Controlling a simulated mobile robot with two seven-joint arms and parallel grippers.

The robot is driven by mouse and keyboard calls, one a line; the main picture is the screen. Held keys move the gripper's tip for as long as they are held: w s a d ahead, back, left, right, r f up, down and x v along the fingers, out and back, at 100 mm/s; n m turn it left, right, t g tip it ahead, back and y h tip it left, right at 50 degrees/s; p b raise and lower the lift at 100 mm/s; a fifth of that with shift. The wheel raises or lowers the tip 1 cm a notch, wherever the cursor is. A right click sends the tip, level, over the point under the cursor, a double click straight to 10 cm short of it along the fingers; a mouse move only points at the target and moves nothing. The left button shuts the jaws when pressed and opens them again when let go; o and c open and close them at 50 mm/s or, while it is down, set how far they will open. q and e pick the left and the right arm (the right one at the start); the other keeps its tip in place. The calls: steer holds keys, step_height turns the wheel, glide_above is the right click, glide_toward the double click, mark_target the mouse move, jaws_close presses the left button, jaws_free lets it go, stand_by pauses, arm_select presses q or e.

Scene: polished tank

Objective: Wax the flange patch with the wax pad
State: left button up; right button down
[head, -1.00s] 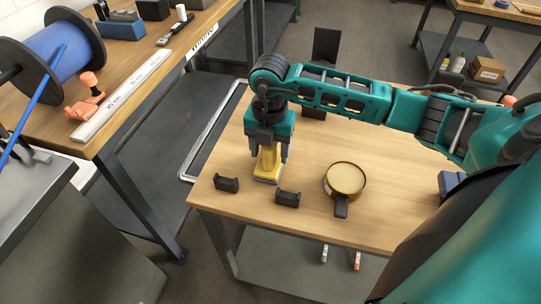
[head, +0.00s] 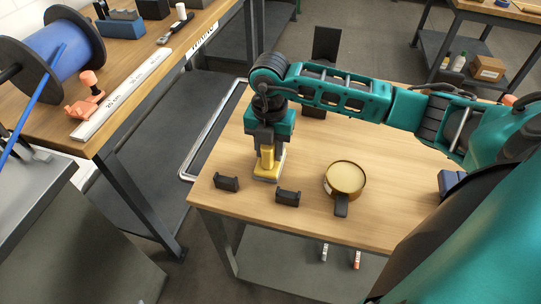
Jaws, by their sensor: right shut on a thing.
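The wax pad (head: 268,174), a yellow block with a yellow handle and a pale base edge, stands upright on the wooden table (head: 400,205). My right gripper (head: 267,155) points straight down over it and is shut on its handle. A round tin (head: 345,178) of pale yellow wax, with a dark handle toward the front edge, stands open to the right of the pad. I cannot make out the flange patch or the tank in this view. My left gripper is not in view.
Two small black brackets (head: 227,183) (head: 288,198) stand near the table's front edge, by the pad. A dark upright plate (head: 326,44) is at the back. A blue block (head: 451,182) lies at right. Another bench (head: 112,112) with a blue spool (head: 66,54) stands left.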

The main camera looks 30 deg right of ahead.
steer(key=shift+r+p, duration=1)
steer(key=shift+r, duration=0.45)
steer(key=shift+r+p, duration=0.35)
steer(key=shift+r, duration=1.7)
